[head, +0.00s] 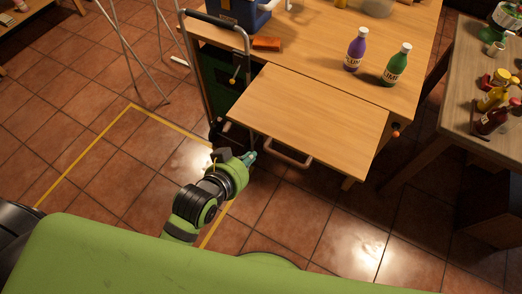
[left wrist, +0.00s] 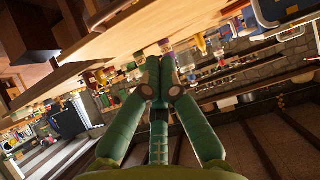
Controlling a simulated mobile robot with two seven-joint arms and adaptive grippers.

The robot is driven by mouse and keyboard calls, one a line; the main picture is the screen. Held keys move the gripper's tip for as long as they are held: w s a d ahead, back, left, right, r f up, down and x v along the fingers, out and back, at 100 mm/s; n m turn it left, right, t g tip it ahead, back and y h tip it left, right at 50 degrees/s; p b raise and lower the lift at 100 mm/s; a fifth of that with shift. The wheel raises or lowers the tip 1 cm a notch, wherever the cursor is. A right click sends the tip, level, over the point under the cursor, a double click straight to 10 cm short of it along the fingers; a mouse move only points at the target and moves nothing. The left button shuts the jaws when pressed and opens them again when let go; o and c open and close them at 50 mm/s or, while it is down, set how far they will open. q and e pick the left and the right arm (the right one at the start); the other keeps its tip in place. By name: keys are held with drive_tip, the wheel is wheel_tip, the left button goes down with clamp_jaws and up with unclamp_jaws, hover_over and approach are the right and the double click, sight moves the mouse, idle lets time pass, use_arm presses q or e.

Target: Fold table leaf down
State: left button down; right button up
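The table leaf (head: 310,120) is a light wooden panel at the front of the wooden table (head: 315,35). It is raised and looks about level with the tabletop. A grey bar handle (head: 290,160) shows below its front edge. My left gripper (head: 250,157) is just off the leaf's front left corner, left of the handle. In the left wrist view its two green fingers (left wrist: 159,75) come together at the tips with nothing visible between them. The leaf's wooden surface (left wrist: 120,45) passes close by the fingertips there; I cannot tell whether they touch. My right gripper is out of view.
A purple bottle (head: 356,50) and a green bottle (head: 396,66) stand on the tabletop near the leaf. An orange knob (head: 396,130) is at the leaf's right side. A trolley (head: 217,85) stands close at the left. Tiled floor in front is clear.

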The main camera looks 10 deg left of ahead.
use_arm(q)
drive_tip(key=s+f+p+x, duration=0.1)
drive_tip(key=f+x, duration=0.1)
drive_tip(key=x, duration=1.1)
drive_tip(key=shift+s+a, duration=0.25)
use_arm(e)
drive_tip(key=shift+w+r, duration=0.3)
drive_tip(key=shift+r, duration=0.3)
use_arm(q)
drive_tip(key=shift+f, duration=0.1)
drive_tip(key=shift+f, duration=0.15)
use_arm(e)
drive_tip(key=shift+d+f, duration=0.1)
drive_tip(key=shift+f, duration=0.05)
